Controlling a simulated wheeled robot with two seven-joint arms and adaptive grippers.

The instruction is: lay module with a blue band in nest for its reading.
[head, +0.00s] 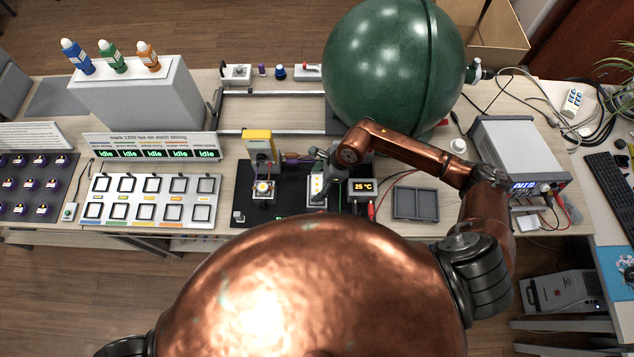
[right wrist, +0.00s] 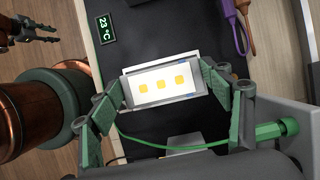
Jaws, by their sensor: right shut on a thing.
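My right gripper (head: 321,178) reaches down at the dark mat in the middle of the table. In the right wrist view its fingers (right wrist: 165,92) are shut on the sides of a white module (right wrist: 163,104) with three yellow squares.
A sign (head: 151,147) with several "Idle" displays stands behind the tray. A yellow meter (head: 259,145) and a lit fixture (head: 263,188) stand left of my right gripper. A large green sphere (head: 390,65) stands behind.

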